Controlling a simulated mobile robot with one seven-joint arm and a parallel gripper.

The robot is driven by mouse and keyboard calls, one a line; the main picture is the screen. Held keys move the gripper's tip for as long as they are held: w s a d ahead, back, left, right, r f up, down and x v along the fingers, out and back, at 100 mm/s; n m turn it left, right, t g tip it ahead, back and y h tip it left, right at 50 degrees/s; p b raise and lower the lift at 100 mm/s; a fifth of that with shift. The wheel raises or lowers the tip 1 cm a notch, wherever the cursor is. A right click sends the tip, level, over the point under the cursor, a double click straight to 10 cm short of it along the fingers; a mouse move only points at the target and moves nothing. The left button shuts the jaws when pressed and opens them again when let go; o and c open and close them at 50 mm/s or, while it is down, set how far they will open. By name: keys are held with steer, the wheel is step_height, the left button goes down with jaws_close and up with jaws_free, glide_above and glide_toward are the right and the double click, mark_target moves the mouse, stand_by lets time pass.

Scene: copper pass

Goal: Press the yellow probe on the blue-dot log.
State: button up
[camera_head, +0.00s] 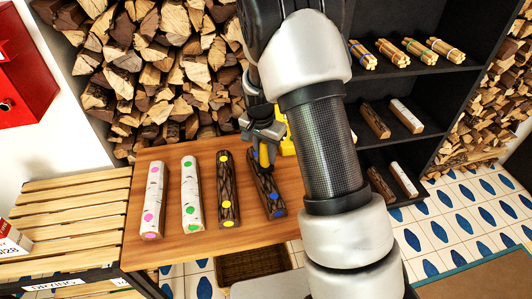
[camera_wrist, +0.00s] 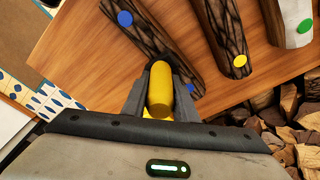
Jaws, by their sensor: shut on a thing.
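My gripper (camera_head: 263,140) is shut on the yellow probe (camera_head: 264,156), which points down over the upper part of the blue-dot log (camera_head: 266,188). This log is dark-barked, with blue dots towards its near end, and lies on the wooden table. In the wrist view the yellow probe (camera_wrist: 160,88) sits between the fingers of my gripper (camera_wrist: 160,95), and its far tip overlaps the blue-dot log (camera_wrist: 146,37). I cannot tell whether the tip touches the bark.
Left of it on the table (camera_head: 165,252) lie a dark yellow-dot log (camera_head: 228,190), a pale green-dot log (camera_head: 191,195) and a pale pink-dot log (camera_head: 154,200). A yellow object (camera_head: 287,146) shows behind my gripper. A dark shelf (camera_head: 440,88) stands right; stacked firewood (camera_head: 160,60) is behind.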

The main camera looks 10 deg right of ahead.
steer(key=shift+f+b, duration=0.6)
steer(key=shift+f, duration=0.15)
stand_by(1.9)
steer(key=shift+r, duration=0.1)
steer(key=shift+r+p, duration=2.1)
steer(key=shift+r, duration=1.4)
steer(key=s+r+n, duration=0.1)
steer(key=s+n, duration=0.2)
steer(key=s+r+n+p, duration=0.1)
steer(key=s+n, duration=0.2)
steer(key=s+r+n+y, duration=0.1)
steer(key=s+n, duration=0.2)
steer(key=s, duration=0.1)
steer(key=shift+s+a+r+t+p, duration=0.1)
steer(key=shift+a+r+t+p, duration=0.1)
steer(key=shift+r+t+p, duration=0.15)
